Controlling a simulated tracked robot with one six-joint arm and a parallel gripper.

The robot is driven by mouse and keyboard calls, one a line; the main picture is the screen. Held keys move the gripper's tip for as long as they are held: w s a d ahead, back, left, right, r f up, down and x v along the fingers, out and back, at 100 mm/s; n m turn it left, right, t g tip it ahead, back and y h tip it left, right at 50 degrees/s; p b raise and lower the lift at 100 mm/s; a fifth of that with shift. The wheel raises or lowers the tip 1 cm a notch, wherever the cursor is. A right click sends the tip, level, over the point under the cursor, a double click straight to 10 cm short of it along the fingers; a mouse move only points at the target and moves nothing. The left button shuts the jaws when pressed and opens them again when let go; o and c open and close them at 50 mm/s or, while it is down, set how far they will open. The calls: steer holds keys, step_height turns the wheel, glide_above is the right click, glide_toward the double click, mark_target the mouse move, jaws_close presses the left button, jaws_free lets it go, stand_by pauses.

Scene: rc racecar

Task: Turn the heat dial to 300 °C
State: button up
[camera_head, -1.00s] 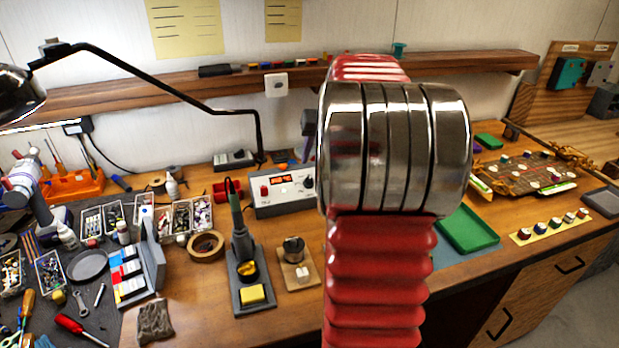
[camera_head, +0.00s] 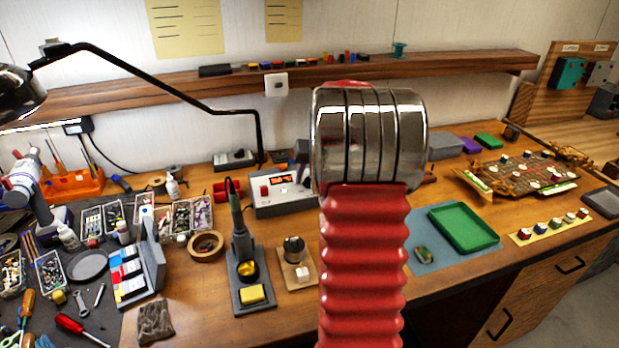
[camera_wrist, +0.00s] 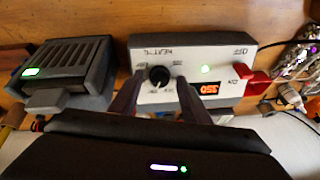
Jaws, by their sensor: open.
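The heat station (camera_head: 268,206) is a light box on the bench with a lit red-orange display; my arm hides its right end in the head view. In the wrist view the station (camera_wrist: 225,56) appears turned over, with a round black heat dial (camera_wrist: 159,76) bearing a white pointer mark. The display (camera_wrist: 209,89) seems to read 350, but the digits are small. My gripper (camera_wrist: 160,84) is open, with one dark fingertip on each side of the dial. I cannot tell whether either finger touches it.
A dark grey box (camera_wrist: 65,70) with a green light stands close beside the station. The soldering iron stand (camera_head: 248,285) is in front of the station. A wooden shelf (camera_head: 200,89) runs above.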

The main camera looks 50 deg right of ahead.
steer(key=shift+c, duration=0.6)
steer(key=c, duration=0.9)
steer(key=shift+a, duration=0.15)
steer(key=shift+n, duration=0.5)
steer(key=n, duration=0.3)
steer(key=shift+w+r+n, duration=0.1)
steer(key=shift+w+n, duration=0.05)
steer(key=shift+n, duration=0.15)
steer(key=n, duration=0.5)
steer(key=shift+g, duration=0.4)
steer(key=shift+w, duration=0.1)
